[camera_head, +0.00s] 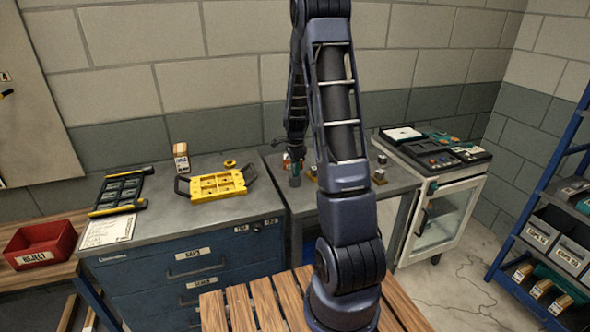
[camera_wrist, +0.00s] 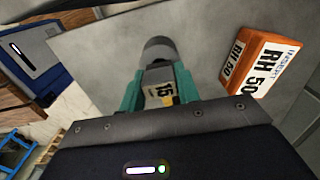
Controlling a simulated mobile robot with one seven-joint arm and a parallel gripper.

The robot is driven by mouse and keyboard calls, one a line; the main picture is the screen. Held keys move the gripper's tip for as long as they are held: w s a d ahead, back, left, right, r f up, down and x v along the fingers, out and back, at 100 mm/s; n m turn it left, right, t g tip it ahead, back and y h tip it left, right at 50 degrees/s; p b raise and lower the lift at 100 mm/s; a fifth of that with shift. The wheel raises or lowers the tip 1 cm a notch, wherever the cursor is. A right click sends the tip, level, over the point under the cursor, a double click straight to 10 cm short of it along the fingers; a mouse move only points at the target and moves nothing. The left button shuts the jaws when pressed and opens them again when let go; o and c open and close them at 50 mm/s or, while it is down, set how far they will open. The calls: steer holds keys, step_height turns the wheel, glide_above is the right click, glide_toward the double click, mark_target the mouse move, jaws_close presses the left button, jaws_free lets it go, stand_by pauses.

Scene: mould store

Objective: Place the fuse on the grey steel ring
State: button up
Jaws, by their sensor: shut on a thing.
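The fuse (camera_wrist: 158,92), a small piece with a pale label reading 15, is between the teal fingertips of my gripper (camera_wrist: 159,84) in the wrist view. The gripper is shut on it. A grey round piece (camera_wrist: 158,48) shows just beyond the fuse and looks like the grey steel ring. I cannot tell whether the fuse touches it. In the head view my gripper (camera_head: 292,160) is low over the rear left of the grey bench, with a grey cylindrical shape (camera_head: 295,180) right below it. The fuse is too small to make out there.
An orange block marked INSERT RH 50 (camera_wrist: 264,62) stands close right of my gripper in the wrist view. Small metal blocks (camera_head: 380,176) stand on the bench's right. A yellow plate (camera_head: 218,186) lies on the drawer cabinet (camera_head: 190,262) to the left.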

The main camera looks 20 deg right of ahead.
steer(key=shift+f, duration=0.35)
steer(key=o, duration=1)
steer(key=shift+c, duration=0.2)
steer(key=shift+r, duration=0.1)
step_height(320, 180, up, 12)
steer(key=s+a+r+n+t, duration=0.2)
steer(key=s+a+r+n, duration=0.2)
steer(key=s+r+n, duration=0.7)
steer(key=s+a+r+n+t, duration=0.1)
steer(key=s+r+n, duration=0.1)
steer(key=s, duration=0.9)
steer(key=s+a+r+n+t, duration=0.1)
steer(key=s+n, duration=0.4)
steer(key=s, duration=0.6)
steer(key=shift+a+r+t, duration=0.3)
steer(key=shift+a+r, duration=0.25)
steer(key=shift+r, duration=0.55)
